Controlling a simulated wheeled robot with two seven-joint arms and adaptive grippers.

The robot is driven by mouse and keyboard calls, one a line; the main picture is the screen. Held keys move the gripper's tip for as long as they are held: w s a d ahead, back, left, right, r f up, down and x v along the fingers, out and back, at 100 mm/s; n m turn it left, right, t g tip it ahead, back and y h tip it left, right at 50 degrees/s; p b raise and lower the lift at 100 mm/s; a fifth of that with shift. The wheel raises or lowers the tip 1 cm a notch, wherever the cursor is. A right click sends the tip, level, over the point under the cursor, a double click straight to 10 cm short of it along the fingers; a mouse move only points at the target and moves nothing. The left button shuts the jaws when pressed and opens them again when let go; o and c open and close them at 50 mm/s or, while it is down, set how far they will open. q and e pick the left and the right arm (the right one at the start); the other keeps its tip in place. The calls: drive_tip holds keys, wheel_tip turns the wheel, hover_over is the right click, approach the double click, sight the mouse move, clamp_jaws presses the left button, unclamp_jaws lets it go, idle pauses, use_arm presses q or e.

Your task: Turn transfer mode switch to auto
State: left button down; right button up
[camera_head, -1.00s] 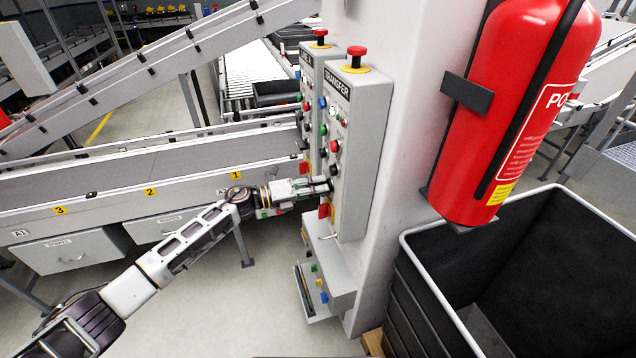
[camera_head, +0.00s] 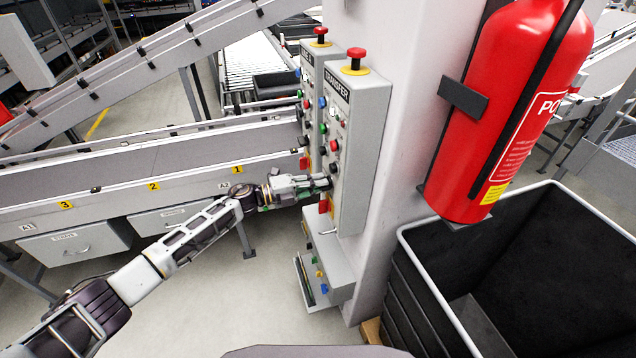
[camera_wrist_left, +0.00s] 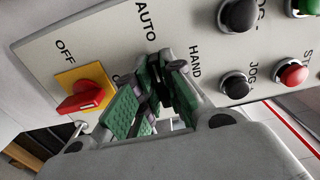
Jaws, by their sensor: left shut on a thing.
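The grey TRANSFER control box (camera_head: 362,140) is mounted on the white column, with a red mushroom button on top. My left gripper (camera_head: 322,184) is at the lower part of its front face. In the left wrist view the green-padded fingers (camera_wrist_left: 158,92) are shut on the dark mode switch (camera_wrist_left: 160,82), which is mostly hidden between them. The AUTO label (camera_wrist_left: 147,20) is above the fingers and the HAND label (camera_wrist_left: 195,63) is to their right. Another label is partly covered. The switch pointer's direction cannot be told. My right gripper is not in view.
A red rotary switch (camera_wrist_left: 82,97) on a yellow plate sits left of the fingers, near OFF. Black, red and green buttons are to the right. A second control box (camera_head: 322,75) stands beside the TRANSFER box. A fire extinguisher (camera_head: 520,110) and a black bin (camera_head: 540,240) are at right.

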use_arm(q)
drive_tip(key=c, duration=1.5)
unclamp_jaws()
drive_tip(key=shift+a, duration=0.2)
drive_tip(key=v, duration=1.1)
drive_tip(key=shift+s+a, duration=0.15)
drive_tip(key=shift+a, duration=0.15)
